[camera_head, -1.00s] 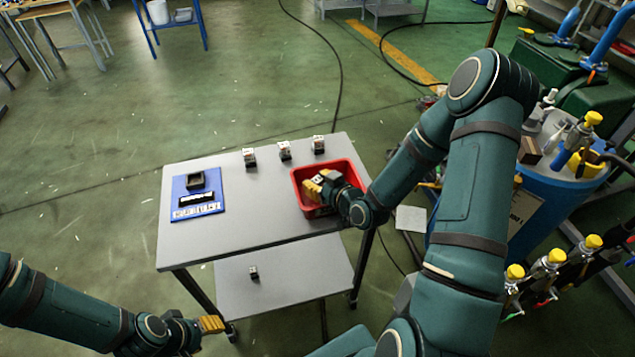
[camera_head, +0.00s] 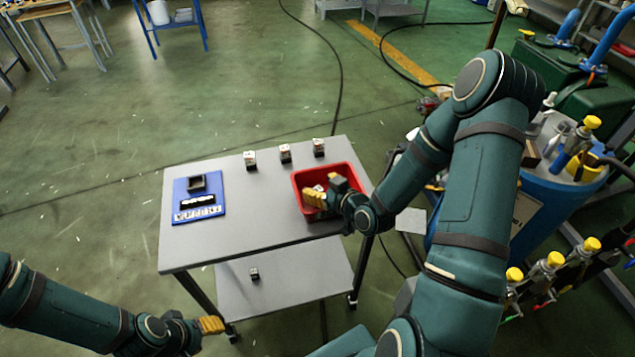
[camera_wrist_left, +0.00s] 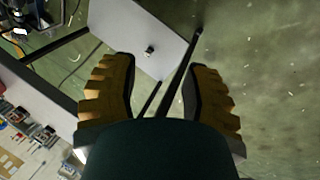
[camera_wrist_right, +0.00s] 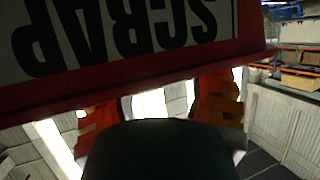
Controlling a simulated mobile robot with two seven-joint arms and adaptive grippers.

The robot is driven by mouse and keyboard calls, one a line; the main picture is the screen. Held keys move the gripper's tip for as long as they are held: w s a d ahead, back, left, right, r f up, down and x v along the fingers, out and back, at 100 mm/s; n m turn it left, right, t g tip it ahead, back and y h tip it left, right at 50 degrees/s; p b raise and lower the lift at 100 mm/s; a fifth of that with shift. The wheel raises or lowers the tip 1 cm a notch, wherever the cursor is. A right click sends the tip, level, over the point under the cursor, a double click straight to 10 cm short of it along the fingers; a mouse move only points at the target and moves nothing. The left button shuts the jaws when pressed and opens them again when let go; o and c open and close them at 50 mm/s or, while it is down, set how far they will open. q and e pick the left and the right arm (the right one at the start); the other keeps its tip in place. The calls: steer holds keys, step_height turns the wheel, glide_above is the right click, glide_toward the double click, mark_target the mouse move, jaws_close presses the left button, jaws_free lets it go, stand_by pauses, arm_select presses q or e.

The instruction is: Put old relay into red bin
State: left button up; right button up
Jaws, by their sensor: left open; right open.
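The red bin (camera_head: 299,203) stands at the right end of the grey table. Its wall with an upside-down "SCRAP" label (camera_wrist_right: 120,32) fills the top of the right wrist view. My right gripper (camera_head: 325,191) is over the bin's opening with its fingers apart. A pale patch shows by the fingers; I cannot tell what it is. Three small relay-like blocks, left (camera_head: 250,160), middle (camera_head: 285,153) and right (camera_head: 318,147), stand along the table's back edge. A small dark block (camera_head: 254,274) sits on the lower shelf. I cannot tell which is the old relay; the bin's floor is mostly hidden. My left gripper (camera_wrist_left: 162,90) is open and empty.
A blue mat (camera_head: 178,190) with a dark square part (camera_head: 196,183) and a black strip lies at the table's left. The table's middle is clear. A blue drum (camera_head: 545,205) with bottles stands at the right. Open green floor lies left of the table.

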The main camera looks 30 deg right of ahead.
steer(key=p+v, duration=0.4)
steer(key=v, duration=0.7)
steer(key=a+f+g, duration=0.1)
steer(key=a, duration=0.1)
steer(key=w+a+f+g, duration=0.1)
steer(key=a+f, duration=0.2)
steer(key=shift+w+a+m+g+y, duration=0.2)
steer(key=shift+a+m+g+y, duration=0.15)
steer(key=shift+m+g+y, duration=0.05)
steer(key=s+a+f+m+g, duration=0.1)
steer(key=s+a+f+g, duration=0.2)
steer(key=a, duration=0.4)
steer(key=s+a+f+m+g, duration=0.1)
steer(key=s+a+f+g, duration=0.2)
steer(key=a+g, duration=0.3)
steer(key=shift+s+a+f+m+y, duration=0.35)
steer(key=shift+s+a, duration=0.3)
steer(key=shift+a, duration=0.45)
steer(key=shift+r, duration=0.1)
